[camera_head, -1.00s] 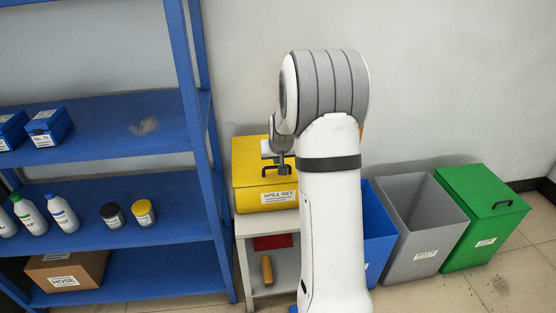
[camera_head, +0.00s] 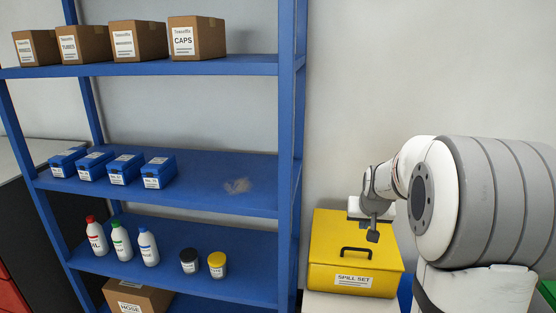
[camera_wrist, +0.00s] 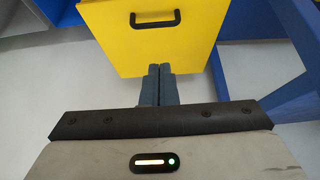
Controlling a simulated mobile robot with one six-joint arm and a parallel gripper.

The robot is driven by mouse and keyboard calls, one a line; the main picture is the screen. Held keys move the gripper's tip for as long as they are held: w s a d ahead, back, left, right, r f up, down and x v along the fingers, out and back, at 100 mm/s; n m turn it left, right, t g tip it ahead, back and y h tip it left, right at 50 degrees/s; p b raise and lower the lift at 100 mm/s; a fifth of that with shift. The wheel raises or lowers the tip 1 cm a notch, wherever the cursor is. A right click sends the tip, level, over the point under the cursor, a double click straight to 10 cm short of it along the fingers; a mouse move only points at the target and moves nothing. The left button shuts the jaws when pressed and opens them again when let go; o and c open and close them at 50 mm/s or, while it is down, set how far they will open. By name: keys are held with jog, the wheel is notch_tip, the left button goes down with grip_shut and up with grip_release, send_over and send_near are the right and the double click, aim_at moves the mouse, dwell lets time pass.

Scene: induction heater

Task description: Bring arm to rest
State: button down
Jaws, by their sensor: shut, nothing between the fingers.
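My arm stands folded at the right of the head view. My gripper (camera_head: 373,236) hangs down beside it, in front of the wall and over the yellow spill set box (camera_head: 330,255) in the picture. In the wrist view my gripper (camera_wrist: 159,70) has its two dark fingers together with nothing between them. The yellow box (camera_wrist: 190,40) with its black handle lies beyond the fingertips there. I see no contact with it.
A blue shelf rack (camera_head: 285,140) fills the left and middle. It bears cardboard boxes (camera_head: 197,38), blue cases (camera_head: 158,172), bottles (camera_head: 148,248) and small jars (camera_head: 217,265). A dark cabinet (camera_head: 40,240) stands at far left. Bare wall (camera_head: 400,80) lies behind my arm.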

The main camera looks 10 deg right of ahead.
jog(key=s+a+r+n+g+p, duration=0.1)
jog(key=s+a+r+p, duration=0.1)
jog(key=s+a, duration=0.3)
jog(key=s+a+r+n+g+y+p, duration=0.1)
jog(key=s+a, duration=0.4)
jog(key=s, duration=0.8)
jog(key=s+a+r+n+g+p, duration=0.1)
jog(key=s+a+r+p, duration=0.2)
jog(key=s, duration=0.7)
jog(key=shift+a+r+y, duration=0.3)
jog(key=shift+a+r, duration=0.1)
jog(key=shift+a, duration=0.8)
